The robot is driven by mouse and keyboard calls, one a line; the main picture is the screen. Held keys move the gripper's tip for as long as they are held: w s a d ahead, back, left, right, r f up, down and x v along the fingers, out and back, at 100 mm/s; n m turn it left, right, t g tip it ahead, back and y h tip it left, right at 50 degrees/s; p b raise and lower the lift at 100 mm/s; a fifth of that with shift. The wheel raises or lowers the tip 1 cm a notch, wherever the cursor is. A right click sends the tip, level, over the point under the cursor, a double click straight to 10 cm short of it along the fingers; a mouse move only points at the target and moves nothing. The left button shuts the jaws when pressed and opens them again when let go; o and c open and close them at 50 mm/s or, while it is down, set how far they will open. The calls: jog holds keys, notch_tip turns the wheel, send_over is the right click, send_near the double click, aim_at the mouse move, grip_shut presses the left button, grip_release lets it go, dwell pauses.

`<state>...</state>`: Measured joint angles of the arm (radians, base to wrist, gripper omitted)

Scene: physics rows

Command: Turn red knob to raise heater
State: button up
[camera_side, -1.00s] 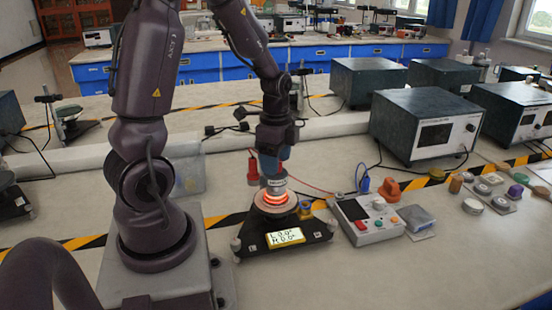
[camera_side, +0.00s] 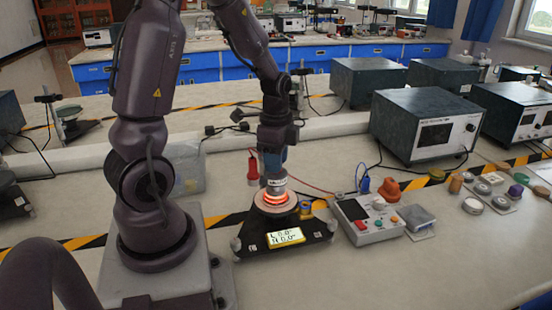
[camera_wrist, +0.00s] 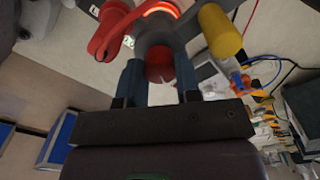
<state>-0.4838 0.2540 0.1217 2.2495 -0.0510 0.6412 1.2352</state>
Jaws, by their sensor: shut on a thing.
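The heater (camera_side: 275,200) glows as an orange ring on the dark base in the side view. Its glowing rim also shows at the top of the wrist view (camera_wrist: 160,10). My gripper (camera_side: 275,172) points down right above it. In the wrist view my gripper's blue fingers (camera_wrist: 160,75) stand on either side of the red knob (camera_wrist: 160,64) and are shut on it. A grey round body sits above the knob in that view. The fingers hide this knob in the side view. The base's lit display (camera_side: 285,237) seems to read L 0.0° and R 0.0°.
A red upright part (camera_side: 253,170) stands close left of my gripper. A yellow cylinder (camera_wrist: 220,30) is close right in the wrist view. A control box (camera_side: 365,220) with a cable stands right of the base.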

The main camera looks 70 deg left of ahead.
jog(key=n, duration=1.1)
jog(key=shift+w+r+n, duration=0.1)
jog(key=shift+n, duration=0.2)
jog(key=n, duration=1)
jog(key=shift+n, duration=0.4)
jog(key=o, duration=0.9)
jog(key=shift+o, duration=0.2)
